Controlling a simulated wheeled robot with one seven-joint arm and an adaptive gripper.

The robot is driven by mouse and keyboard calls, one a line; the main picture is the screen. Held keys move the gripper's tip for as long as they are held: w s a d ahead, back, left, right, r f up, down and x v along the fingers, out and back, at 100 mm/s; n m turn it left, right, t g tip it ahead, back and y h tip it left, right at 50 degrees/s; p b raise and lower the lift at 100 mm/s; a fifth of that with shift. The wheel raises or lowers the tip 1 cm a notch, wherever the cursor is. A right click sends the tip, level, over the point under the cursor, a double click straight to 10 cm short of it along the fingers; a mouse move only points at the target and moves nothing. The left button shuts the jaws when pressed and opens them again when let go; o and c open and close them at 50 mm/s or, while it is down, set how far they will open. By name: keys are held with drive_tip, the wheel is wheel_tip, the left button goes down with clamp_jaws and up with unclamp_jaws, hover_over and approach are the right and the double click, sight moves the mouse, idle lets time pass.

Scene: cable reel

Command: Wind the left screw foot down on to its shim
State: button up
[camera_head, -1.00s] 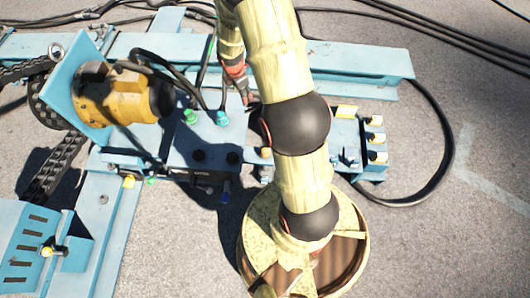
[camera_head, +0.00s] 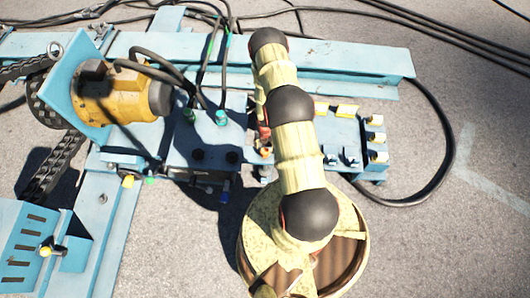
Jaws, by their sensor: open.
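My gripper (camera_head: 265,150) is mostly hidden behind my own arm; only a red and dark bit shows at the left of the arm, low over the right end of the blue valve block (camera_head: 215,135). It is open, and I see nothing held in it. I cannot make out which part is the left screw foot, and no shim shows clearly. Small silver fittings (camera_head: 350,155) and yellow-capped parts (camera_head: 376,138) sit on the blue block right of my arm.
A yellow motor (camera_head: 120,95) with black hoses stands at the left, beside a chain (camera_head: 45,170). A blue beam (camera_head: 350,60) crosses the back. A black cable (camera_head: 445,160) loops over the ground at right. Open ground lies at the lower right.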

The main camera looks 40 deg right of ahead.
sight(265, 151)
wheel_tip(265, 151, down, 6)
drive_tip(key=shift+f+b, duration=0.1)
drive_tip(key=shift+b, duration=1.1)
drive_tip(key=shift+c, duration=1.2)
drive_tip(key=c, duration=0.7)
drive_tip(key=shift+c, duration=0.9)
